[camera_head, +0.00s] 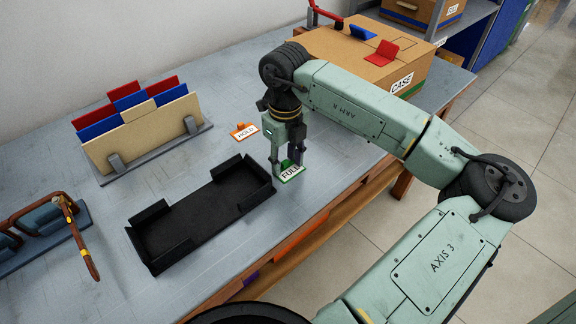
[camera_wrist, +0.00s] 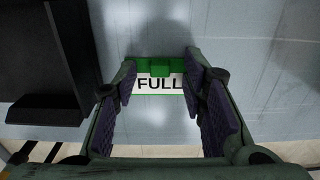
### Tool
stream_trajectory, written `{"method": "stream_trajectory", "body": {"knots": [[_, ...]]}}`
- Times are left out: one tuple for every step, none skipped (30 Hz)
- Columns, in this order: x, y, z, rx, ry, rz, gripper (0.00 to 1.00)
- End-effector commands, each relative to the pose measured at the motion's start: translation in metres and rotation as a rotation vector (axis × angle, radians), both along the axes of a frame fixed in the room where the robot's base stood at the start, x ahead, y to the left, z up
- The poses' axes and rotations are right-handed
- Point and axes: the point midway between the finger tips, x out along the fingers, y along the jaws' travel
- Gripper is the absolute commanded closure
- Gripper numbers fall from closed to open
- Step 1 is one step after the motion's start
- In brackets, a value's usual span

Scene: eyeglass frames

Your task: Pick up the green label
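The green label (camera_head: 290,173) is a small card with a green border, a green tab and the word FULL. It lies on the grey table near the front edge, right of the black tray. My gripper (camera_head: 292,162) is directly above it, pointing down, with its fingers at the label. In the wrist view the label (camera_wrist: 160,83) shows between and beyond the two purple-padded fingers of my gripper (camera_wrist: 165,100). The fingers are apart, with a gap on both sides of the green tab. I cannot tell how high the fingertips are above the table.
A black tray (camera_head: 150,214) lies just left of the label. An orange HOLD label (camera_head: 244,132) lies behind it. A rack of coloured folders (camera_head: 140,140) stands back left, an eyeglass stand (camera_head: 40,240) far left. A cardboard case (camera_head: 370,75) stands behind my arm.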

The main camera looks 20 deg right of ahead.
Motion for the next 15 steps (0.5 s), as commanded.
{"method": "stream_trajectory", "body": {"knots": [[0.0000,0.0000,-0.0001,0.000,0.000,0.000,0.62],[0.0000,0.0000,-0.0001,0.000,0.000,0.000,0.62],[0.0000,0.0000,-0.0001,0.000,0.000,0.000,0.62],[0.0000,0.0000,-0.0001,0.000,0.000,0.000,0.64],[0.0000,0.0000,0.0000,0.000,0.000,0.000,0.66],[0.0000,0.0000,0.0000,0.000,0.000,0.000,0.69],[0.0000,0.0000,0.0000,0.000,0.000,0.000,0.71],[0.0000,0.0000,0.0001,0.000,0.000,0.000,0.73],[0.0000,0.0000,0.0001,0.000,0.000,0.000,0.76],[0.0000,0.0000,0.0001,0.000,0.000,0.000,0.78],[0.0000,0.0000,0.0002,0.000,0.000,0.000,0.80],[0.0000,0.0000,0.0002,0.000,0.000,0.000,0.82],[0.0000,0.0000,0.0002,0.000,0.000,0.000,0.84],[0.0000,0.0001,0.0002,0.000,0.000,0.000,0.86],[0.0000,0.0001,0.0002,0.000,0.000,0.000,0.89]]}}
